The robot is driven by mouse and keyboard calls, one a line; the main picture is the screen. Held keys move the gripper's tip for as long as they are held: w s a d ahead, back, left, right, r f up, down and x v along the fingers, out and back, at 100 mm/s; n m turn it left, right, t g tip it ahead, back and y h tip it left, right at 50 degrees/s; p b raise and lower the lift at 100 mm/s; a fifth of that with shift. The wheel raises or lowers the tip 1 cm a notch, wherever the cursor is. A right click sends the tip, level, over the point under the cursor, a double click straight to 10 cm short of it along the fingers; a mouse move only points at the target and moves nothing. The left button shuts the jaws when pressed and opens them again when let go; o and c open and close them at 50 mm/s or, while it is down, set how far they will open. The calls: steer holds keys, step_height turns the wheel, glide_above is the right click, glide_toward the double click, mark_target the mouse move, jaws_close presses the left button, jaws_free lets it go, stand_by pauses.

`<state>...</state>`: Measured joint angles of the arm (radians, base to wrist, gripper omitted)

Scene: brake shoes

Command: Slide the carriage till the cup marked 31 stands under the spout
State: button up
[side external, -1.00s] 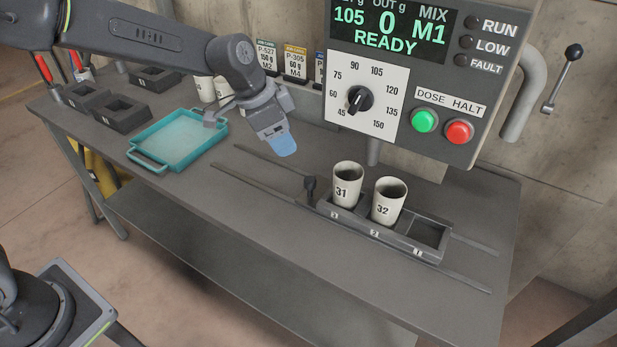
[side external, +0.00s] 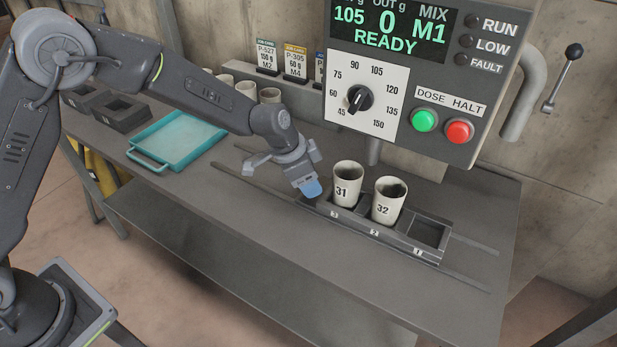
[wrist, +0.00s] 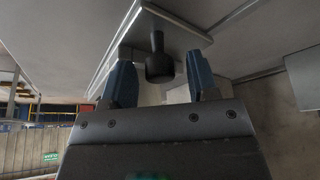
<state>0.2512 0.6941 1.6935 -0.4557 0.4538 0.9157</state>
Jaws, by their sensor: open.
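The cup marked 31 (side external: 347,185) stands upright in the slot labelled 3 of the dark carriage (side external: 390,243). The cup marked 32 (side external: 388,202) stands in slot 2, and slot 1 at the right end is empty. The spout (side external: 374,151) hangs below the dispenser panel, behind the cups. My gripper (side external: 313,190) is at the left end of the carriage and hides the carriage's knob in the side view. In the wrist view the black knob (wrist: 158,62) shows between my open blue-tipped fingers (wrist: 160,85); I cannot tell whether they touch it.
The carriage sits on two rails (side external: 468,280), with bare rail on both sides. The dispenser panel (side external: 420,75) overhangs behind, with dial and buttons. More cups (side external: 270,95) stand behind my arm.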

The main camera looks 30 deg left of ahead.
jaws_close()
stand_by(0.6)
